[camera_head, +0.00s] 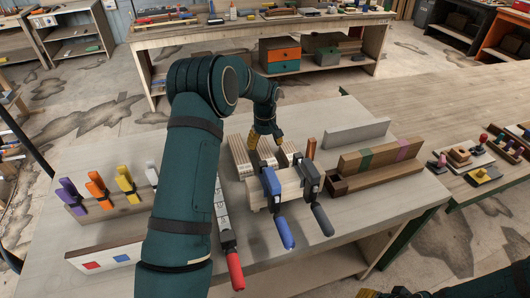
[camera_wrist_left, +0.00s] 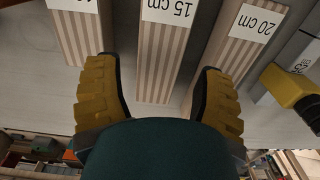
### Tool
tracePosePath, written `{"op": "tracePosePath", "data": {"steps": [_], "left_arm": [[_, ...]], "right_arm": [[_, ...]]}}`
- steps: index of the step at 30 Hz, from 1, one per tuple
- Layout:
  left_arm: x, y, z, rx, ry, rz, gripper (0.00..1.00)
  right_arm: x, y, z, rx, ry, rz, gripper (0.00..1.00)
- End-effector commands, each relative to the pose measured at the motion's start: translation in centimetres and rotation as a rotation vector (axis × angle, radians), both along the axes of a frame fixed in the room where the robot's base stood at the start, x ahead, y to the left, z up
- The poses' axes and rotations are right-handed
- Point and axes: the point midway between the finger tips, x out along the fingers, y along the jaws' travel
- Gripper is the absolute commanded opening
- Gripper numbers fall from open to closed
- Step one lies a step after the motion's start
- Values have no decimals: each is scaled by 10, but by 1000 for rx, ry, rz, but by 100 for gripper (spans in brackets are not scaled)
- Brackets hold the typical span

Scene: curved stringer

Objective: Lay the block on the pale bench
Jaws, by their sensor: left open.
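My left gripper (camera_head: 265,140) reaches down over the middle of the grey-topped bench (camera_head: 330,115), its yellow fingers apart. Striped wooden blocks (camera_head: 240,157) stand below and around it. In the left wrist view the open fingers (camera_wrist_left: 158,95) straddle the end of a striped block labelled 15 cm (camera_wrist_left: 160,50), with nothing visibly gripped. A block labelled 20 cm (camera_wrist_left: 235,45) lies to its right and another (camera_wrist_left: 78,35) to its left, its label cut off. Which bench is the pale one is unclear.
Blue and black clamps (camera_head: 278,205) hold a wooden piece in front of the blocks. A red-handled tool (camera_head: 234,265) lies left of them, and coloured clamps (camera_head: 98,188) stand at left. A light wooden bench (camera_head: 440,90) at right has a broad clear top.

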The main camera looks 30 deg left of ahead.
Motion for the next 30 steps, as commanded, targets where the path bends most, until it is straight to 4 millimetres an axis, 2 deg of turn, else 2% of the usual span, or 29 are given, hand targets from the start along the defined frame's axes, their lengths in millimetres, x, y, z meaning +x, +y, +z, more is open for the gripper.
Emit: {"op": "tracePosePath", "data": {"steps": [1,6,12,30], "left_arm": [[1,0,12,1,-5,0,69],[0,0,42,0,-4,1,69],[0,0,61,-1,-1,1,69],[0,0,63,-1,1,0,69]], "right_arm": [[0,0,1,0,0,0,47],[0,0,2,0,0,0,47],[0,0,2,1,0,0,47],[0,0,3,0,0,0,47]]}}
